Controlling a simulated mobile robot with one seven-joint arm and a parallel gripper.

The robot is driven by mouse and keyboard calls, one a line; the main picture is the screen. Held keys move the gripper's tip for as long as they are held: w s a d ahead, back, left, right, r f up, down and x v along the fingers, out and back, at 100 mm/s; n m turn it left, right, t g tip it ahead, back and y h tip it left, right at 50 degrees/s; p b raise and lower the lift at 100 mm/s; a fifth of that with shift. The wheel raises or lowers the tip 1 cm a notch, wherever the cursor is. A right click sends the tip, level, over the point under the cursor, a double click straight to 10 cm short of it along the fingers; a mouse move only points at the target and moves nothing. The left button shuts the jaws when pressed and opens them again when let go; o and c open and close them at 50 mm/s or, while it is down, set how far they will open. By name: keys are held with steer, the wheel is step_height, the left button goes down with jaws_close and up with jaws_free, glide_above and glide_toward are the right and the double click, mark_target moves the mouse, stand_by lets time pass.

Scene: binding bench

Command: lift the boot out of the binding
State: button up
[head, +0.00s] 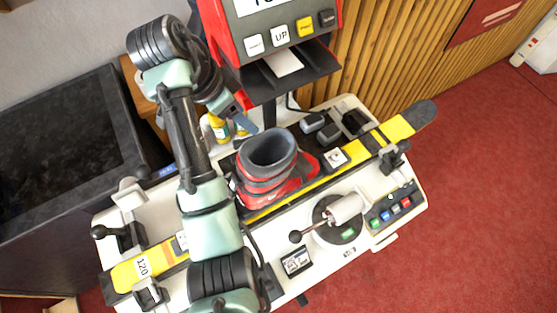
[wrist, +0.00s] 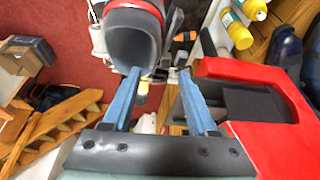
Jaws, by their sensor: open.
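The boot (head: 262,190), red and dark grey with a wide open grey cuff, stands upright on the yellow ski (head: 395,128) on the bench. A white and dark binding part (head: 335,158) sits on the ski to the right of the boot; the boot's sole and its hold in the binding are hard to make out. My gripper (head: 245,121) is above and behind the boot's cuff, apart from it. In the wrist view its two blue fingers (wrist: 160,90) are spread and empty, with the boot's cuff (wrist: 135,40) beyond the left fingertip.
A red machine with a button panel (head: 290,35) and dark tray rises behind the boot. Yellow bottles (head: 218,127) stand close to my gripper. A clamp (head: 150,292) stands at the ski's left end.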

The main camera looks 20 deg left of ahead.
mark_target(264, 140)
steer(key=shift+s+d+f+b, duration=0.2)
steer(key=shift+s+f+b, duration=0.15)
steer(key=shift+f+b, duration=0.25)
steer(key=shift+s+d+f+b, duration=0.15)
steer(key=shift+s+f+b, duration=0.2)
steer(key=shift+f+b, duration=0.2)
steer(key=w+f, duration=0.2)
steer(key=f, duration=0.1)
steer(key=shift+w+d, duration=0.4)
steer(key=shift+f, duration=0.3)
steer(key=shift+s+d+f, duration=0.15)
steer(key=shift+s+d, duration=0.05)
steer(key=shift+s, duration=0.15)
steer(key=p+x, duration=0.2)
steer(key=x, duration=0.2)
steer(key=shift+w+f+p, duration=0.3)
steer(key=shift+w+p, duration=0.05)
steer(key=shift+p, duration=0.05)
steer(key=shift+s+d+f, duration=0.1)
steer(key=shift+f, duration=0.15)
steer(key=shift+f, duration=0.25)
